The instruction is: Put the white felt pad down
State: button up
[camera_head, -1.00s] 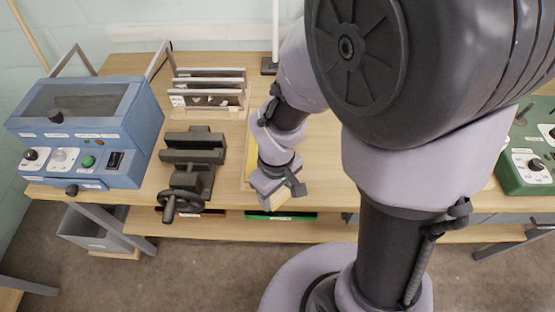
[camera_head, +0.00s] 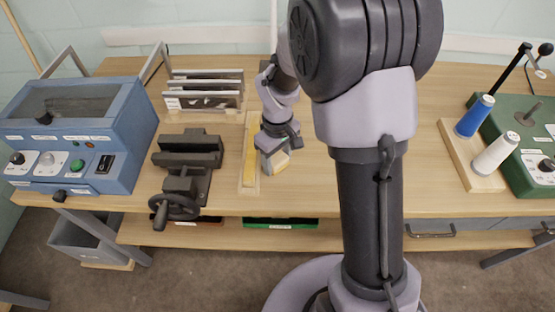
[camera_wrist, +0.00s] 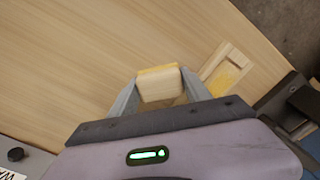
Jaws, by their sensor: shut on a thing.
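The pad sits between the two grey fingers in the wrist view. I cannot tell whether the pad touches the bench top.
Left of the tray stand a dark vise (camera_head: 188,160) and a blue machine (camera_head: 80,130), with a rack of framed plates (camera_head: 205,92) behind. On the right are a blue spool (camera_head: 474,116), a white spool (camera_head: 495,154) and a green machine (camera_head: 530,150). Bench right of my gripper looks clear.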

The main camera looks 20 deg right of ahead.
aim_at(277, 159)
jog(key=o, duration=1)
jog(key=shift+f, duration=0.1)
jog(key=shift+o, duration=0.2)
notch_tip(277, 159, up, 12)
jog(key=p, duration=0.5)
jog(key=s+a+r+m+t+y, duration=0.1)
jog(key=s+a+r+m+t, duration=0.1)
jog(key=s+r+m, duration=0.3)
jog(key=s+a+r+m+t+y, duration=0.1)
jog(key=s+a+r+m+t, duration=0.1)
jog(key=s+r, duration=0.7)
jog(key=s+m+t, duration=0.1)
jog(key=s+m, duration=0.1)
jog(key=s, duration=0.3)
jog(key=shift+r+m+t, duration=0.4)
